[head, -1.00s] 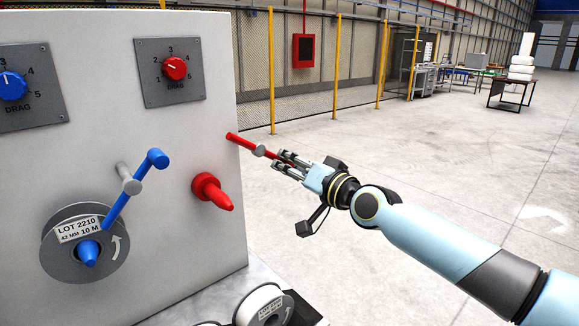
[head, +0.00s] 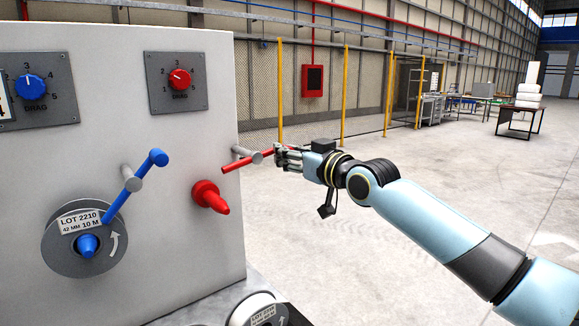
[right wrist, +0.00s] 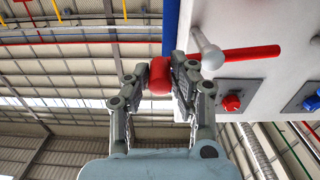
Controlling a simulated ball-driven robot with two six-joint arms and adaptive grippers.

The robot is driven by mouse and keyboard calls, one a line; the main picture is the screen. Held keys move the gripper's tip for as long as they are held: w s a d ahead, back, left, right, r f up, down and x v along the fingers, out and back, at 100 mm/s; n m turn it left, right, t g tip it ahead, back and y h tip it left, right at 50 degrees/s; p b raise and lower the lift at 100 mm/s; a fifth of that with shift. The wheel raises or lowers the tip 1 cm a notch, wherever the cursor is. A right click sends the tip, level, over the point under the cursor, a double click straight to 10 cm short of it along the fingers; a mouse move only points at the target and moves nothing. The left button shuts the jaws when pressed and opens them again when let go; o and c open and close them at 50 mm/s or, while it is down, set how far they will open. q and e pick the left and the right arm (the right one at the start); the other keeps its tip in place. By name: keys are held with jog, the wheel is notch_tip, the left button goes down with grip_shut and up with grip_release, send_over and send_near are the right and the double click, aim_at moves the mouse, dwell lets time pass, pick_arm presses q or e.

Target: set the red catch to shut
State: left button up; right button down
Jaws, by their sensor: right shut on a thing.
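The red catch (head: 240,163) is a bar lever on a grey pivot (head: 257,157) at the right edge of the pale panel. Its left end points down and left, above the red peg; its right end rises to my right gripper (head: 280,156). That gripper is shut on the catch's right end. In the right wrist view the catch's red end (right wrist: 160,76) sits between the two fingertips (right wrist: 160,80). The rest of its bar (right wrist: 245,54) runs off behind the grey pivot (right wrist: 207,50). My left gripper is not in view.
The panel (head: 150,130) carries a red drag dial (head: 180,79), a blue drag dial (head: 31,87), a blue lever (head: 135,187), a red peg (head: 210,197) and a mounted spool (head: 60,250). Another spool (head: 256,312) lies below. Open floor is to the right.

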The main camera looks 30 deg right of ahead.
jog(key=r+n, duration=0.1)
jog(key=n+b, duration=0.1)
jog(key=n, duration=0.1)
jog(key=shift+a+r+n, duration=0.3)
jog(key=shift+r, duration=0.1)
jog(key=shift+a+r+n+b, duration=0.3)
jog(key=shift+r+n, duration=0.1)
jog(key=shift+n, duration=0.45)
jog(key=shift+a+r+n+b, duration=0.15)
jog(key=shift+r+n+b, duration=0.15)
jog(key=shift+n, duration=0.55)
jog(key=shift+r, duration=0.1)
jog(key=c, duration=1.1)
grip_release()
jog(key=shift+a, duration=0.1)
jog(key=shift+s, duration=0.15)
